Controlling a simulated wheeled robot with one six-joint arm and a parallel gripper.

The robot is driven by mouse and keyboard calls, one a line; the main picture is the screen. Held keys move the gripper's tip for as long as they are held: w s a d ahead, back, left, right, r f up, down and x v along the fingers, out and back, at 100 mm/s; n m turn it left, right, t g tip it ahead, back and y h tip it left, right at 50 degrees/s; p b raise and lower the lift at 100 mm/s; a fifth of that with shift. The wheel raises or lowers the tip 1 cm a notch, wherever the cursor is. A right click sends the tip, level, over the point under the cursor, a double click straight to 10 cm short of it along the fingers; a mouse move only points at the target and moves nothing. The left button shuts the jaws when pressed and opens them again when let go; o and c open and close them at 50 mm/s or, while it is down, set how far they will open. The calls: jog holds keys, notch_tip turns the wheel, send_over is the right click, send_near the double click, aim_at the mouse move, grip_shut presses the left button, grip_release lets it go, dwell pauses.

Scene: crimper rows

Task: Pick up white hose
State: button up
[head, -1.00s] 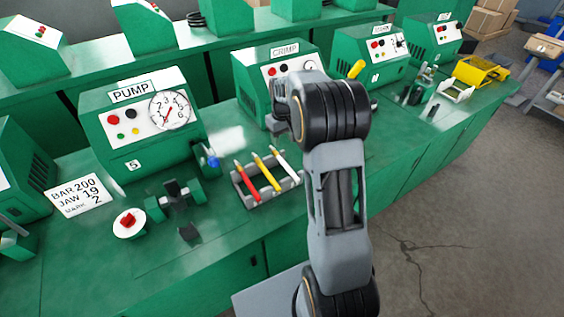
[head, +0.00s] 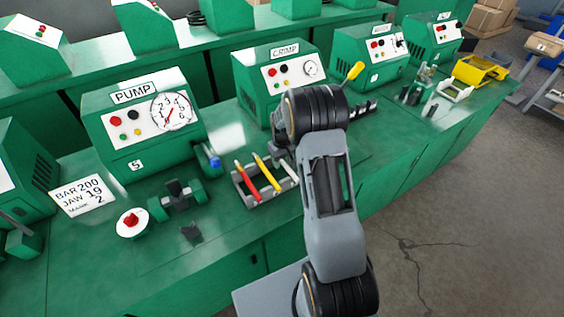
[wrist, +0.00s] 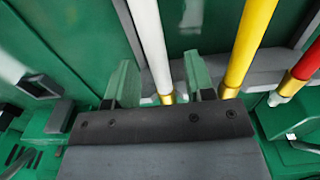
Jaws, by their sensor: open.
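The white hose (wrist: 150,40) has a brass end and runs between the two green fingers of my gripper (wrist: 160,72) in the wrist view. The fingers are apart on either side of it, with a gap on both sides; the depth between them and the hose is hard to judge. In the head view the white hose (head: 289,172) lies at the right of a grey rack (head: 262,199), its upper end hidden by my arm. The yellow hose (head: 268,174) and the red hose (head: 246,182) lie to its left.
The PUMP machine (head: 144,122) and the CRIMP machine (head: 283,80) stand behind the rack on the green bench. A small blue-capped fitting (head: 214,161) is left of the rack. A green clamp tool (head: 176,199) and a red-knobbed white disc (head: 132,223) are further left.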

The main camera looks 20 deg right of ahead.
jog(key=shift+c, duration=0.2)
grip_shut()
dwell(0.3)
